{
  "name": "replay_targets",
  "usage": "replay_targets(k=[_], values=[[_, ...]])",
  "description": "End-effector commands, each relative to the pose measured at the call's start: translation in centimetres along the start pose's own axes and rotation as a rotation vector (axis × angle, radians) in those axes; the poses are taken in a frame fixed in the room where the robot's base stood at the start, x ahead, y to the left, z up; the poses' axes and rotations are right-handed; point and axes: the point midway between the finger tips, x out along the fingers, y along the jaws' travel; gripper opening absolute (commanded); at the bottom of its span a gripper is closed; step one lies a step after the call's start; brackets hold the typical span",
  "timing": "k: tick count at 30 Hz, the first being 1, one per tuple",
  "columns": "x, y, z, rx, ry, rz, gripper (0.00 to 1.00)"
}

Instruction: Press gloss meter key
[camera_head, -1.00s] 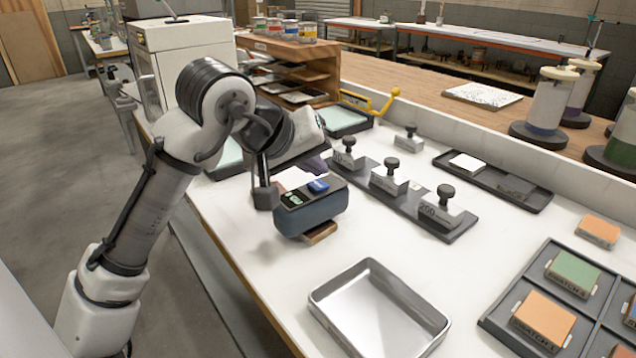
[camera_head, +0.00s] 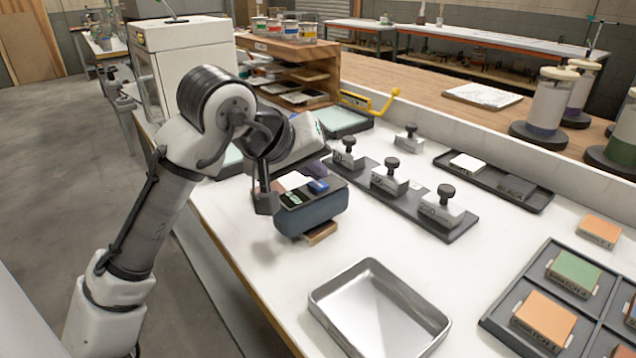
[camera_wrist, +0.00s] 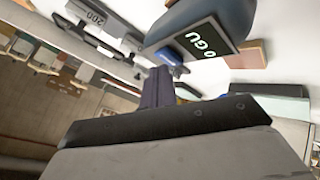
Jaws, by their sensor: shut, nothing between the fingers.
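The gloss meter (camera_head: 312,214) is a rounded dark blue-grey box on the white bench, sitting over a brown tile (camera_head: 320,234). Its top carries a dark display (camera_head: 295,198) and a raised blue key (camera_head: 318,186). In the wrist view the display (camera_wrist: 205,43) reads "0 GU", and the blue key (camera_wrist: 168,57) shows beside it. My gripper (camera_wrist: 160,73) is shut and empty, its dark purple fingertips close to the key. I cannot tell whether they touch it. In the head view my wrist partly hides the fingers behind the meter.
A row of weights with black knobs (camera_head: 390,178) stands right of the meter. An empty metal tray (camera_head: 378,310) lies in front, and a dark rack of swatches (camera_head: 500,312) at the front right. White bench between them is clear.

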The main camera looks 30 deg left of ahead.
Motion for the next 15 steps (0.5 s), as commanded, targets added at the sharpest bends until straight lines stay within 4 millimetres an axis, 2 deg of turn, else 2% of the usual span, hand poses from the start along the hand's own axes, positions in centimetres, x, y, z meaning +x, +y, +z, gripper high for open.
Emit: replay_targets(k=[15], values=[[0.39, -0.26, 0.28, 0.0, 0.0, 0.0, 0.0]])
